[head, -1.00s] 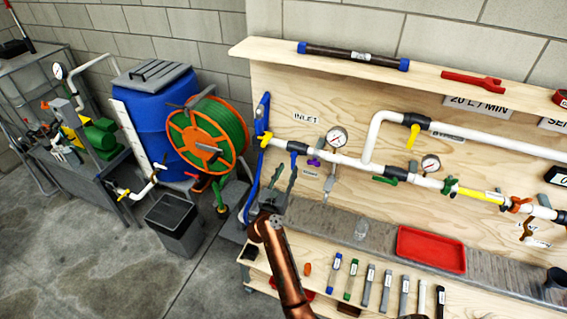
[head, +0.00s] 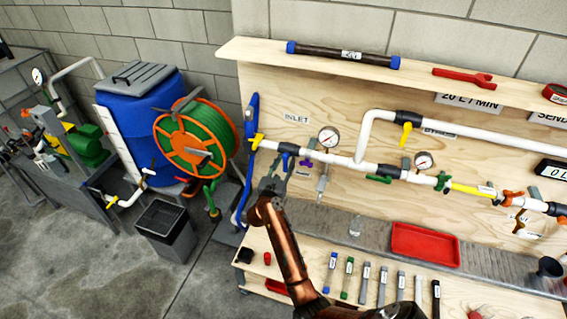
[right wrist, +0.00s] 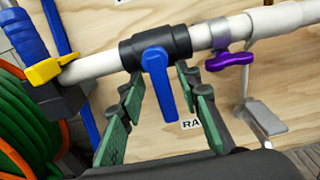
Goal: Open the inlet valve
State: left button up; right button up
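The inlet valve is a black body on the white pipe with a blue lever (head: 288,148), just below the INLET label (head: 297,119). In the right wrist view the blue lever (right wrist: 158,85) hangs down, across the line of the pipe. My right gripper (head: 277,170) is just below the valve in the head view. In the wrist view its green-padded fingers (right wrist: 166,105) are open, one on each side of the lever, with visible gaps. The lever's exact depth between the fingers is hard to judge. My left gripper is not in view.
A yellow lever (right wrist: 54,71) is left of the valve by a blue hose fitting, and a purple handle (right wrist: 230,59) is to its right. A pressure gauge (head: 328,137) stands above the pipe. A red tray (head: 425,245) and several labelled cylinders lie on the bench.

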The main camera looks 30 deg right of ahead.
jog(key=shift+d, duration=0.1)
jog(key=shift+c, duration=0.4)
jog(key=shift+s, duration=0.1)
jog(key=shift+c, duration=0.9)
grip_shut()
